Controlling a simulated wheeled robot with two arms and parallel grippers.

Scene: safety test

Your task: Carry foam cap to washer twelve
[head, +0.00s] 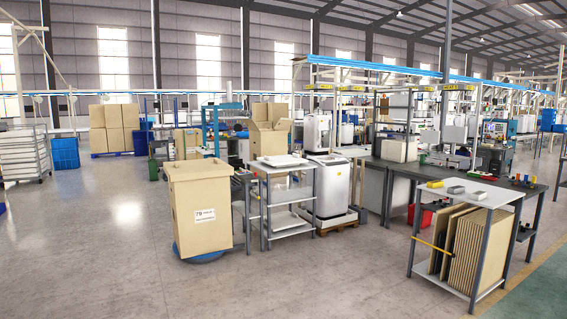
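A flat white piece (283,161), which may be the foam cap, lies on top of a grey metal shelf table (292,201) in the middle. A white washer-like machine (330,187) stands right behind that table on a wooden pallet (337,226). Another white machine (317,131) stands farther back. I cannot read a number on either, so I cannot tell which is washer twelve. Neither of my grippers is in view.
A tall cardboard box (200,209) stands on a blue round base left of the table. An open carton (269,131) is behind. A workbench (470,190) holding small yellow and grey blocks stands at right, cardboard sheets below. The floor (90,250) at left is clear.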

